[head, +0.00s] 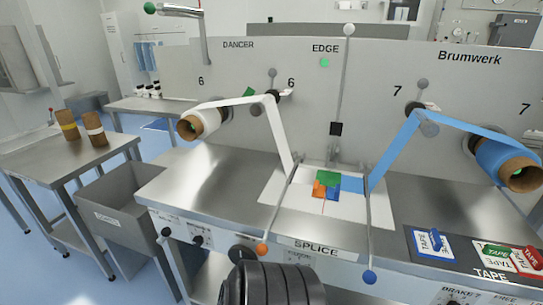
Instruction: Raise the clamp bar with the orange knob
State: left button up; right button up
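The clamp bar with the orange knob (281,205) is a thin grey bar at the left of the splice area. It runs from the back of the table towards the front edge, lying low over the white web. Its orange knob (262,249) is at the front edge, left of the SPLICE label. A similar bar (368,225) with a blue knob (370,277) lies on the right, over the blue web side. Neither of my grippers shows. A dark ribbed part, probably of my own arm, rises at the bottom centre, close below the orange knob.
An upright lever (345,80) with a pale ball stands behind the splice table (225,185). Orange, green and blue patches (327,178) lie between the bars. Tape holders (432,242) sit at the right. A grey bin (115,212) stands left. The table left of the orange-knob bar is clear.

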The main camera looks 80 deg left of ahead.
aim_at(261, 249)
jog(key=u, duration=2.7)
